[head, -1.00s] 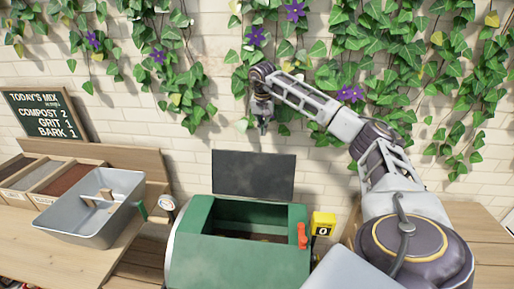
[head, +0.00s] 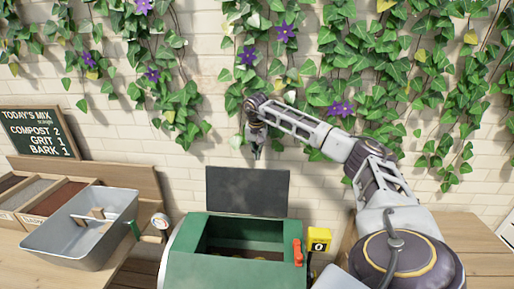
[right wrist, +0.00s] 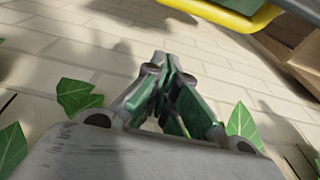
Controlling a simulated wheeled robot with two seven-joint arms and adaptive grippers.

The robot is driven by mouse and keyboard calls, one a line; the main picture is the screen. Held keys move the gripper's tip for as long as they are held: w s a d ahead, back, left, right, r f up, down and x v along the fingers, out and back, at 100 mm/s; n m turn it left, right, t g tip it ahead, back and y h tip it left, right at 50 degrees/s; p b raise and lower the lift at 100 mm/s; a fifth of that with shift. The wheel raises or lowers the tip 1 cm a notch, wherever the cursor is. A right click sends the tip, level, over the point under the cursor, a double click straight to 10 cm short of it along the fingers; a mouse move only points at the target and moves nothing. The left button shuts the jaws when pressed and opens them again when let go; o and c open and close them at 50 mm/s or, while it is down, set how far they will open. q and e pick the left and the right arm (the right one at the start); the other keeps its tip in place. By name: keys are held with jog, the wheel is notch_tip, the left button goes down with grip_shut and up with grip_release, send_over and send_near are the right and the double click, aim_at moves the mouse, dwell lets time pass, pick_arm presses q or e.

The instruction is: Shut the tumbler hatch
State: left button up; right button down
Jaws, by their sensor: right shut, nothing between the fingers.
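The green tumbler (head: 230,268) stands at the bottom middle of the head view. Its dark grey hatch (head: 246,191) is open and stands upright behind the opening. Dark contents show inside, partly hidden by the front wall. My right gripper (head: 256,154) is above and behind the hatch's top edge, pointing down, apart from it. It is shut and empty, and its closed fingers also show in the right wrist view (right wrist: 163,62). My left gripper is not in view.
A red-orange latch (head: 298,252) and a yellow counter (head: 319,239) are at the tumbler's right. A grey tub (head: 84,240) stands on the left bench near bins of mix (head: 52,200). A brick wall with ivy (head: 190,110) is behind.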

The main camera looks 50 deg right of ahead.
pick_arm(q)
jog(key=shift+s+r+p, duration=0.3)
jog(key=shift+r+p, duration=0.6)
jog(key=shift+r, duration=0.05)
pick_arm(e)
jog(key=shift+s+a+f, duration=0.3)
jog(key=shift+a+f, duration=0.1)
jog(key=shift+f, duration=0.35)
jog(key=shift+s+a+f, duration=0.35)
jog(key=shift+f, duration=0.45)
jog(key=shift+s+a+f, duration=0.3)
jog(key=shift+a+f, duration=0.1)
jog(key=shift+f, duration=0.35)
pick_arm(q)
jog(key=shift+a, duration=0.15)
